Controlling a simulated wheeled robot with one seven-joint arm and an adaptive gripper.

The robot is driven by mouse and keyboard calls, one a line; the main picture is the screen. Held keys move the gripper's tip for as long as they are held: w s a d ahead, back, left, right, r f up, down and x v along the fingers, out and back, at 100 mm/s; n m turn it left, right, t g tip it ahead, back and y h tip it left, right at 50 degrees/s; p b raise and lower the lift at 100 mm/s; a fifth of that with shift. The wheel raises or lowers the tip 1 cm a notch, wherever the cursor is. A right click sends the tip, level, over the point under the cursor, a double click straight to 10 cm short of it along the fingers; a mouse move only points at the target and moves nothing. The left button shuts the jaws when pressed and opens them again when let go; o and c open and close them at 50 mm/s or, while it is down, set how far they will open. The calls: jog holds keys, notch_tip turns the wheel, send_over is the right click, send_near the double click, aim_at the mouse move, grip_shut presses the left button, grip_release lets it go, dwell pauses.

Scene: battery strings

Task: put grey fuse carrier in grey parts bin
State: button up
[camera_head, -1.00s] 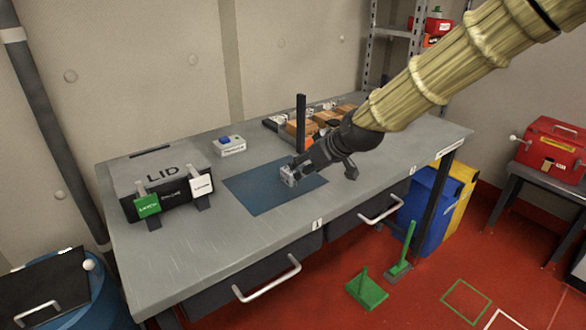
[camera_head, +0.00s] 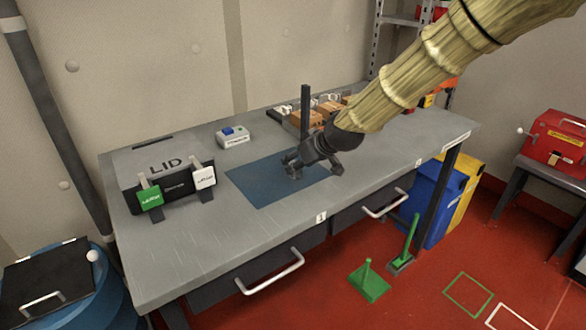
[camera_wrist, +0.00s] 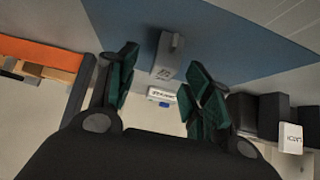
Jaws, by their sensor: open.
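A small grey block with a pale marked face (camera_wrist: 168,58), apparently the grey fuse carrier, sits on the blue mat (camera_wrist: 222,35) in the wrist view. It shows between my gripper's fingers, and I cannot tell whether they touch it. My gripper (camera_wrist: 158,85) is open, with dark green pads either side of the block. In the head view my gripper (camera_head: 308,164) is low over the blue mat (camera_head: 262,192), and the block cannot be made out there. I cannot pick out the grey parts bin for certain.
A black case with a grey lid (camera_head: 165,165) stands at the table's left. A small box with a blue button (camera_head: 232,136) stands behind the mat. A dark upright post (camera_head: 304,105) and orange-brown boxes (camera_head: 308,118) are close behind my gripper. The table's front left is clear.

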aim_at(293, 162)
jog(key=shift+x, duration=1.8)
jog(key=shift+a+r, duration=0.1)
jog(key=shift+a, duration=0.05)
grip_shut()
jog(key=shift+r, duration=0.2)
